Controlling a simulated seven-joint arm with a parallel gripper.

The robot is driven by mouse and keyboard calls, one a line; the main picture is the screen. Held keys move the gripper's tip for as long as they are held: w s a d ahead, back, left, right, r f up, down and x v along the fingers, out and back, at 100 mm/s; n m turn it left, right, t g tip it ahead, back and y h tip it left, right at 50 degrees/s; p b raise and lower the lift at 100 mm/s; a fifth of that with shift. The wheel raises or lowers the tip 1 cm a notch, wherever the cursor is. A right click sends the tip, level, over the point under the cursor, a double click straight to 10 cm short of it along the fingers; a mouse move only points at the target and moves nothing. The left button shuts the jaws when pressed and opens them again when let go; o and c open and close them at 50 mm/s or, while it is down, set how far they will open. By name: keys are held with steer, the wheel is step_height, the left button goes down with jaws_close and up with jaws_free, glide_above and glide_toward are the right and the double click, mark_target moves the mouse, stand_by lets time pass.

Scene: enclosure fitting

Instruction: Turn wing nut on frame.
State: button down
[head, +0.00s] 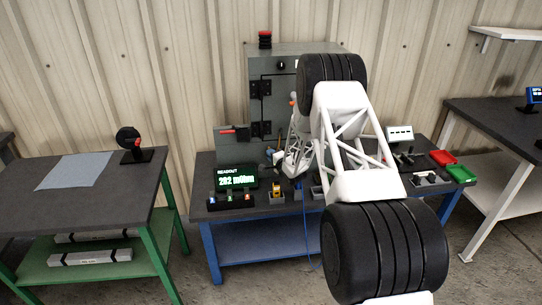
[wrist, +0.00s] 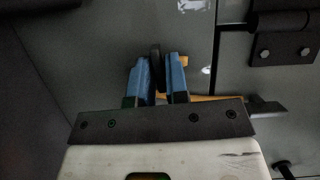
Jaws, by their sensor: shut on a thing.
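In the wrist view, my gripper (wrist: 160,72) has its two blue fingers closed on a dark, narrow upright piece (wrist: 155,56), which looks like the wing nut's wing. Its top shows between the fingertips; the rest is hidden by the fingers. Behind it is the grey face of the enclosure frame (wrist: 185,30). In the head view, the grey enclosure (head: 262,65) stands at the back of the blue-legged bench, and my arm covers part of its front. I cannot make out the wing nut there.
A black hinge (wrist: 285,40) lies right of the fingers, and a tan strip (wrist: 205,97) shows behind them. The bench holds a readout display (head: 236,180), a red bin (head: 442,157) and a green bin (head: 461,174). A green-legged table (head: 90,210) stands left.

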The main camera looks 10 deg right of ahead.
steer(key=shift+m+t, duration=0.5)
steer(key=shift+m, duration=0.8)
steer(key=c, duration=1.1)
jaws_free()
steer(key=shift+v, duration=3.85)
steer(key=shift+f, duration=0.1)
